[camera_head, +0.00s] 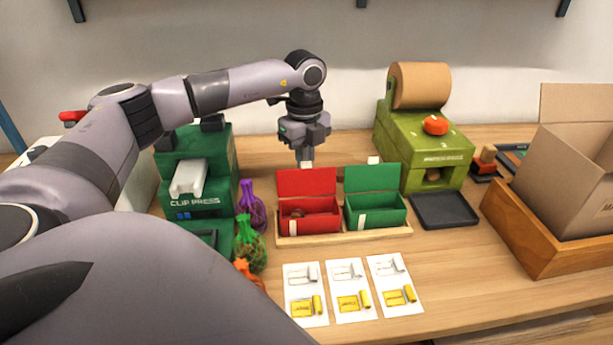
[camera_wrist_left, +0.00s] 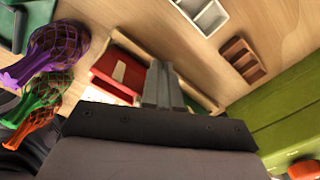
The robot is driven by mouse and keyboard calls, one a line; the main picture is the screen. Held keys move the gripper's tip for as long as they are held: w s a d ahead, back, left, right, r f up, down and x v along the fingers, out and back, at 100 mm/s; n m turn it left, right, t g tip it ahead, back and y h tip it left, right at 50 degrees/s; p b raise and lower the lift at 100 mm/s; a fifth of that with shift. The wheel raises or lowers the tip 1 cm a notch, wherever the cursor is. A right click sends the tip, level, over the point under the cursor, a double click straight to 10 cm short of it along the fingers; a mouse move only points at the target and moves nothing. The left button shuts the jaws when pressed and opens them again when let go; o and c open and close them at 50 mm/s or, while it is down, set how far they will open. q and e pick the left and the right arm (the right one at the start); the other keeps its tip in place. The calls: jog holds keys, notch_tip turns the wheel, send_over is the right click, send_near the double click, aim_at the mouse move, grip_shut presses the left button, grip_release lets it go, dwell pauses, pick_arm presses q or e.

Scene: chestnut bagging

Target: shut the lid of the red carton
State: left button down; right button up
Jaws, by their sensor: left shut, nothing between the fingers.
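The red carton (camera_head: 309,224) stands in a wooden tray (camera_head: 345,236), with its lid (camera_head: 306,183) raised at the back. Something brown lies inside it. My left gripper (camera_head: 305,162) points down just behind the top edge of the raised lid, fingers shut and empty. I cannot tell whether the fingertips touch the lid. In the left wrist view the shut fingers (camera_wrist_left: 163,88) show beside the red carton (camera_wrist_left: 118,66), which they and the gripper body partly hide. My right gripper is not in view.
A green carton (camera_head: 377,217) with its lid up stands right beside the red one. Filled net bags (camera_head: 250,243) and a green clip press (camera_head: 205,205) are at left. A green dispenser (camera_head: 430,150), black tray (camera_head: 444,209) and cardboard box (camera_head: 565,185) are at right. Cards (camera_head: 348,290) lie in front.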

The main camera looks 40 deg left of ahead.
aim_at(307, 179)
pick_arm(q)
jog(key=shift+s+d+p, duration=0.35)
jog(key=shift+s+d, duration=0.8)
jog(key=shift+d, duration=0.3)
jog(key=shift+r+p, duration=3)
jog(key=shift+r, duration=0.55)
